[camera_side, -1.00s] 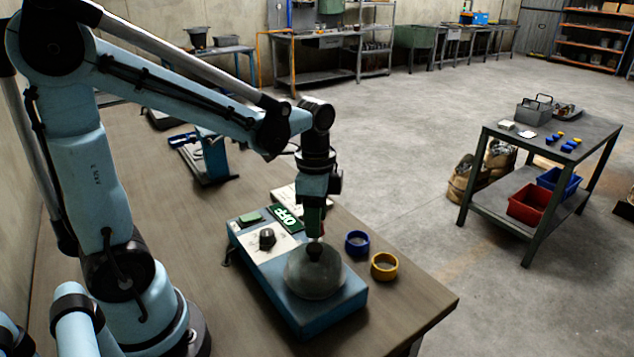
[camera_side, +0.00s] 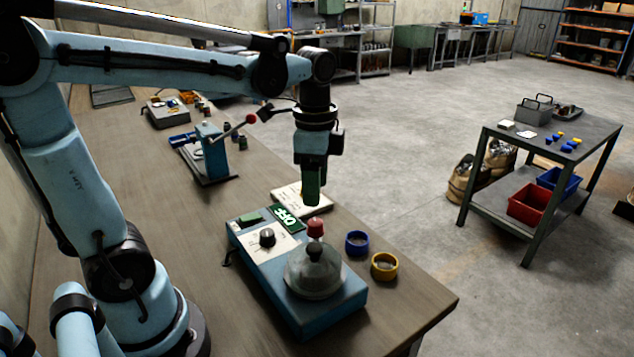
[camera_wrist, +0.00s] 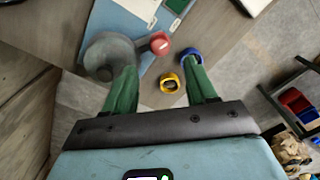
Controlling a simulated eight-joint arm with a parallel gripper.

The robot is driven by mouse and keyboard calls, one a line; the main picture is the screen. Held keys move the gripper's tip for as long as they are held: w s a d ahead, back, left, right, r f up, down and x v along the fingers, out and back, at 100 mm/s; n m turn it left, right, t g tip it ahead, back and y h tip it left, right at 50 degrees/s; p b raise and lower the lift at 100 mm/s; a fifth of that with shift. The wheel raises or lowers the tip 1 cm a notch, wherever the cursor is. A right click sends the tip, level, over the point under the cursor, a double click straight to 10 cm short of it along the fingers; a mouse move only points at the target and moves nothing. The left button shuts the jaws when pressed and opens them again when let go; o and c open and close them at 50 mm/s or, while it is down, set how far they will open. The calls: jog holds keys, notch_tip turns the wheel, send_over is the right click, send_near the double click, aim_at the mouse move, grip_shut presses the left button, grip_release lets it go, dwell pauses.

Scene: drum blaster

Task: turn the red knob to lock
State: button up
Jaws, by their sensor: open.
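The red knob (camera_side: 316,228) stands at the back right edge of the blue machine (camera_side: 290,312), beside the grey domed drum (camera_side: 314,270). It also shows in the wrist view (camera_wrist: 160,43), just beyond the fingertips and between their lines. My gripper (camera_side: 312,198) hangs above the knob in the side view, clear of it, with its green fingers pointing down. In the wrist view the two fingers (camera_wrist: 163,67) are spread apart with nothing held between them. The knob's lock marking is too small to read.
A blue ring (camera_side: 357,243) and a yellow ring (camera_side: 384,266) lie on the table right of the machine. A green OFF sign (camera_side: 287,218) and a black dial (camera_side: 267,237) sit on or by the machine. A lever press (camera_side: 208,155) stands farther back.

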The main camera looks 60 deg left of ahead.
jog(key=shift+r, duration=2.3)
jog(key=shift+f, duration=0.1)
jog(key=s+d+f+n+t, duration=0.1)
jog(key=f+n+t, duration=0.1)
jog(key=n, duration=0.1)
jog(key=s+d+f+n+t, duration=0.1)
jog(key=f+n+t, duration=0.1)
jog(key=n, duration=0.1)
jog(key=s+d+f+n+t, duration=0.1)
jog(key=f+n+t, duration=0.2)
jog(key=shift+d+f, duration=0.1)
jog(key=shift+d, duration=0.05)
